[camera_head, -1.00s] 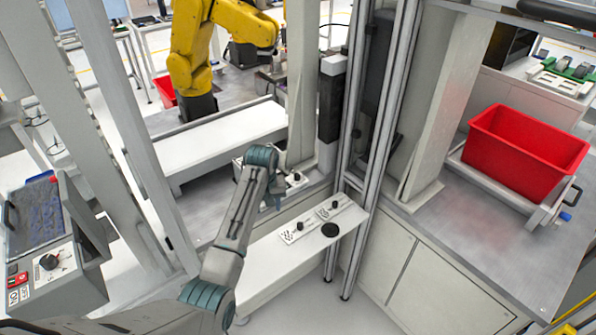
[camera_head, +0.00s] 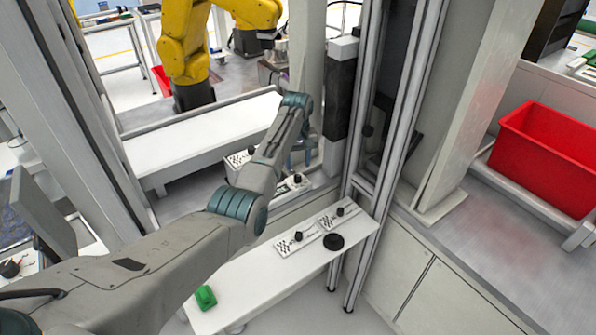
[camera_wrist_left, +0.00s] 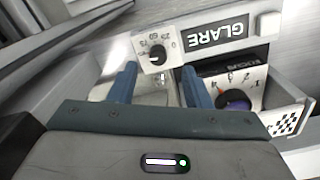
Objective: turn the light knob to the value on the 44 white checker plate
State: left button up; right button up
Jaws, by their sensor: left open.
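My left gripper (camera_head: 302,160) reaches over the far platform, beyond the white shelf. In the left wrist view its two blue fingers (camera_wrist_left: 158,85) are apart with nothing between them. Just beyond the fingertips is a black knob (camera_wrist_left: 157,54) on a white dial with numbers including 0, 50 and 75, beside a GLARE label (camera_wrist_left: 217,36). A second dial with a dark knob (camera_wrist_left: 236,102) is right of the fingers, near a checker patch (camera_wrist_left: 286,122). I cannot tell which knob is the light knob. White plates with checker patches and black knobs (camera_head: 298,241) (camera_head: 340,214) lie on the shelf.
The white shelf (camera_head: 250,289) also bears a green object (camera_head: 205,297) and a black disc (camera_head: 333,242). Metal posts (camera_head: 385,130) stand right of the gripper. A yellow arm (camera_head: 185,45) is behind, and a red bin (camera_head: 548,160) is at right.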

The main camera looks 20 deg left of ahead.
aim_at(298, 176)
pick_arm(q)
jog(key=f, duration=0.4)
jog(key=shift+w, duration=0.4)
jog(key=shift+s+f, duration=0.1)
jog(key=shift+f, duration=1)
jog(key=shift+c, duration=0.8)
jog(key=c, duration=0.7)
grip_shut()
jog(key=m+p, duration=0.1)
jog(key=m, duration=0.3)
jog(key=shift+m+p, duration=0.45)
jog(key=shift+m, duration=1.35)
pick_arm(e)
jog(key=shift+w+r, duration=0.65)
jog(key=shift+w, duration=0.2)
jog(key=shift+w+r, duration=0.6)
jog(key=shift+w, duration=0.25)
pick_arm(q)
jog(key=shift+a, duration=0.1)
